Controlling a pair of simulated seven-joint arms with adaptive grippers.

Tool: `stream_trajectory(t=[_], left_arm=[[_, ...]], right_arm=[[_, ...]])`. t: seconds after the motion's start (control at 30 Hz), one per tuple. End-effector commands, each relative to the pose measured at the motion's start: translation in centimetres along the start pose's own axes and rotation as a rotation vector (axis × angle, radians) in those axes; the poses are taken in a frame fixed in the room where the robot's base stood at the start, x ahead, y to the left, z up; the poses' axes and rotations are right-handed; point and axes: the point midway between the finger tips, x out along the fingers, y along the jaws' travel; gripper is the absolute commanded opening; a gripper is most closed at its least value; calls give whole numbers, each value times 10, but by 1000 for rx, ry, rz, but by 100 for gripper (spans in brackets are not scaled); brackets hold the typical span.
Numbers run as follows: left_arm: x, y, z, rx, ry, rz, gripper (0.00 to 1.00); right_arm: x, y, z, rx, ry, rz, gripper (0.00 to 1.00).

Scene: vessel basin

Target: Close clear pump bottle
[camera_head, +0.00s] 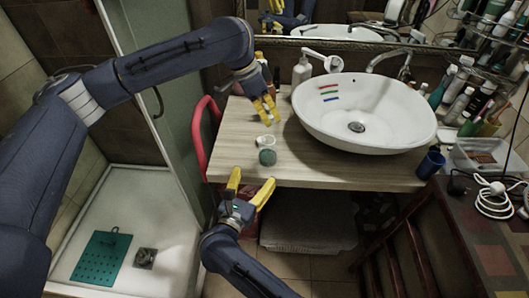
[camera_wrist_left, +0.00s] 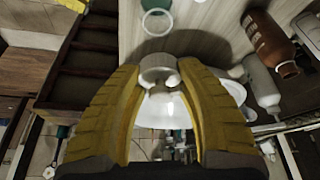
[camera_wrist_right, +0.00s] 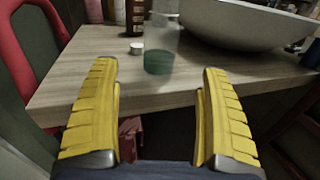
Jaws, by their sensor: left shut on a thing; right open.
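The clear pump bottle (camera_head: 267,157) stands near the counter's front edge, with teal at its lower part. In the right wrist view the bottle (camera_wrist_right: 158,62) is upright, its clear upper part faint. The left wrist view shows a pale round opening (camera_wrist_left: 157,22), apparently its mouth. My left gripper (camera_head: 272,121) points down just behind and above it. In the left wrist view its fingers (camera_wrist_left: 158,75) are shut on a white part, apparently the pump head (camera_wrist_left: 158,64), apart from the bottle. My right gripper (camera_head: 247,190) is open and empty in front of the counter edge, facing the bottle.
A white basin (camera_head: 365,115) fills the counter's right side. A white bottle (camera_head: 302,70) and a brown bottle (camera_wrist_left: 270,38) stand at the back. A small white round piece (camera_wrist_right: 137,48) sits behind the clear bottle. A red chair (camera_head: 199,135) is at the left.

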Motion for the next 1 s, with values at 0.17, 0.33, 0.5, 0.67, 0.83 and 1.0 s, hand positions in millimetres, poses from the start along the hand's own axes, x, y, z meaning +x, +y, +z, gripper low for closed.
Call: stream_trajectory(t=[0.17, 0.33, 0.5, 0.67, 0.83, 1.0], left_arm=[[0, 0, 0, 0, 0, 0, 29], [0, 0, 0, 0, 0, 0, 29], [0, 0, 0, -1, 0, 0, 29], [0, 0, 0, -1, 0, -1, 29], [0, 0, 0, -1, 0, 0, 29], [0, 0, 0, -1, 0, 0, 29]], right_arm=[[0, 0, 0, -1, -1, 0, 80], [4, 0, 0, -3, -3, 0, 80], [22, 0, 0, -5, -5, 0, 80], [47, 0, 1, -5, -5, 0, 80], [74, -1, 1, -4, -5, -1, 80], [96, -1, 1, -5, -4, 0, 80]])
